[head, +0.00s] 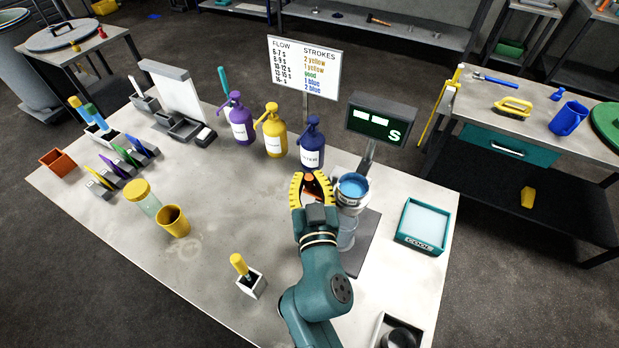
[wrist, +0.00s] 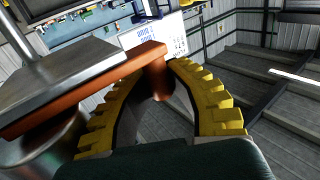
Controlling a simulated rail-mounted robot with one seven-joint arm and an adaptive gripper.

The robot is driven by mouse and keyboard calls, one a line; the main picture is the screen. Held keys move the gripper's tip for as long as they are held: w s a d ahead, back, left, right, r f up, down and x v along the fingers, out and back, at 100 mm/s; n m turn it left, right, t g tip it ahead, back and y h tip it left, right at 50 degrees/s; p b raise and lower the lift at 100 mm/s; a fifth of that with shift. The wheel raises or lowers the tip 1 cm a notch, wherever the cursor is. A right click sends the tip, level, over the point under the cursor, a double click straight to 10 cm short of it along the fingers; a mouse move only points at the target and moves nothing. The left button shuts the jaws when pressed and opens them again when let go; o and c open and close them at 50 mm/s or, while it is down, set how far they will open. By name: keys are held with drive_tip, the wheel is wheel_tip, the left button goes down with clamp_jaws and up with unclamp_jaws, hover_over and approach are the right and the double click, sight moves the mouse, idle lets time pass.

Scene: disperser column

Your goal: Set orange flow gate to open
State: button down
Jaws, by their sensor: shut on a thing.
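The orange flow gate (wrist: 95,88) shows in the wrist view as a long flat bar along a grey metal plate. Its end, with a short orange peg (wrist: 157,82), lies between the tips of my yellow-fingered gripper (wrist: 158,72). In the head view my gripper (head: 312,178) is at the left side of the column cup (head: 353,188), which holds blue liquid. It is shut on the gate's end; only a bit of orange (head: 309,179) shows between the fingers. A clear vessel (head: 346,236) stands below the cup, partly hidden by my arm.
Purple, yellow and dark blue pump bottles (head: 310,148) stand behind my gripper. A display reading "S" (head: 380,124) stands behind right of the cup. A teal tray (head: 422,224) lies to the right. A yellow cup (head: 173,222) and a yellow-handled tool in a holder (head: 249,283) stand left.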

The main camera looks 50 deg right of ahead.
drive_tip(key=w+b, duration=0.1)
drive_tip(key=w+a+b, duration=0.1)
drive_tip(key=w, duration=0.1)
drive_tip(key=c, duration=1)
unclamp_jaws()
drive_tip(key=shift+w, duration=0.1)
drive_tip(key=v, duration=1.2)
